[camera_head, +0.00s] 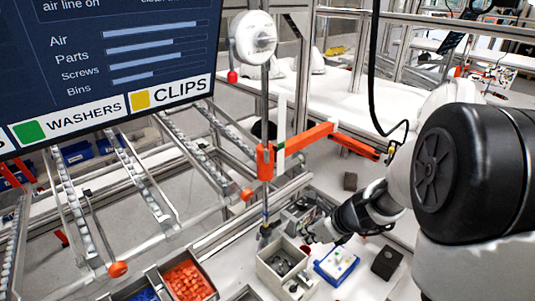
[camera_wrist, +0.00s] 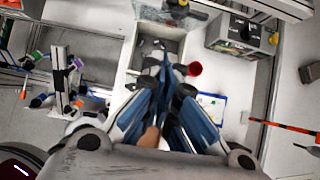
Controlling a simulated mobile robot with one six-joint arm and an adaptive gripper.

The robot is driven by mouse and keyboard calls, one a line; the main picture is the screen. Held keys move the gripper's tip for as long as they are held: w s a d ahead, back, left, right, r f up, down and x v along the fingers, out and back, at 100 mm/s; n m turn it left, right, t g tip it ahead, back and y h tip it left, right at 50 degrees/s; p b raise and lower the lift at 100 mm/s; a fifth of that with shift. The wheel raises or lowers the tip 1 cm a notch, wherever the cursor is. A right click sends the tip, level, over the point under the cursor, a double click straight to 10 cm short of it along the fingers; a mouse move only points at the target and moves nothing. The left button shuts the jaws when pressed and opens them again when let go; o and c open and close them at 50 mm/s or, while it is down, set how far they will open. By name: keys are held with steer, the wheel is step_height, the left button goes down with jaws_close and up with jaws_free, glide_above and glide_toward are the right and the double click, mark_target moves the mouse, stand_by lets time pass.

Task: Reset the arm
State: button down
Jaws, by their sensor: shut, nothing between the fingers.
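My gripper (camera_head: 309,238) hangs at the end of my arm in the head view, beside a light grey bin (camera_head: 264,270) and close above the work table. In the wrist view my gripper (camera_wrist: 164,66) points at the same bin (camera_wrist: 126,60); its blue-grey fingers are together with nothing seen between them. I cannot tell how high the tips are above the bin. A small red round thing (camera_wrist: 194,69) shows just right of the fingertips.
A white tray with a blue edge (camera_head: 335,268) and a dark block (camera_head: 386,262) lie right of the bin. A grey box (camera_wrist: 240,37) stands near it. An orange jointed arm (camera_head: 300,140) hangs above. Bins of orange parts (camera_head: 187,282) and blue parts (camera_head: 144,295) are at left.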

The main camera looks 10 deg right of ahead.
steer(key=s+a+n+g+b, duration=0.1)
steer(key=s+a+n+b, duration=0.6)
steer(key=s+n+b, duration=0.5)
steer(key=s+d+f+n+h+b, duration=0.2)
steer(key=s+f+n+b, duration=0.1)
steer(key=s+n, duration=0.4)
steer(key=s+d+f+n+h+b, duration=0.2)
steer(key=s+n+b, duration=0.4)
steer(key=n, duration=0.3)
steer(key=shift+s+d+f+n, duration=0.3)
steer(key=shift+s+f, duration=0.4)
steer(key=shift+s, duration=0.15)
